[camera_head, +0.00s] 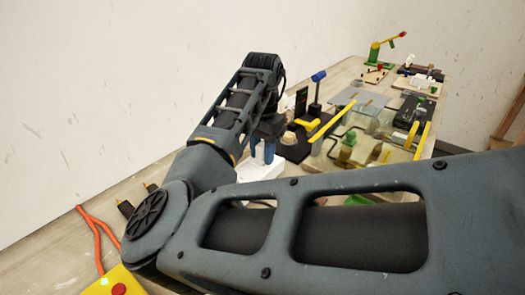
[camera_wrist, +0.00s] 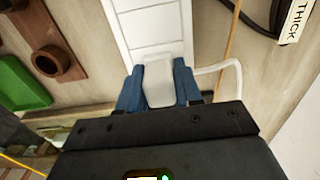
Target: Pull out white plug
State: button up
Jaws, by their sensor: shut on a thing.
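The white plug (camera_wrist: 158,80) shows in the wrist view between the two blue fingers of my gripper (camera_wrist: 160,88). The fingers are shut on its sides. A white cord leaves it to the right. Beyond the plug lies a white power strip (camera_wrist: 150,25) with several square sections, and the plug's far end is at its near end; I cannot tell whether it is seated or apart. In the head view my gripper (camera_head: 263,152) points down over the white strip (camera_head: 262,166), and the plug is hidden there.
In the wrist view a brown wooden piece with a ring (camera_wrist: 52,62) and a green tray (camera_wrist: 22,85) lie left. In the head view, an orange cord (camera_head: 95,225) and a yellow box with a red button (camera_head: 119,289) are at lower left.

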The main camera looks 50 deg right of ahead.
aim_at(263, 144)
jog(key=shift+c, duration=0.6)
jog(key=o, duration=0.4)
grip_shut()
jog(key=shift+r+p, duration=0.7)
jog(key=shift+p, duration=0.1)
jog(key=shift+r+p, duration=2.05)
jog(key=shift+r, duration=0.1)
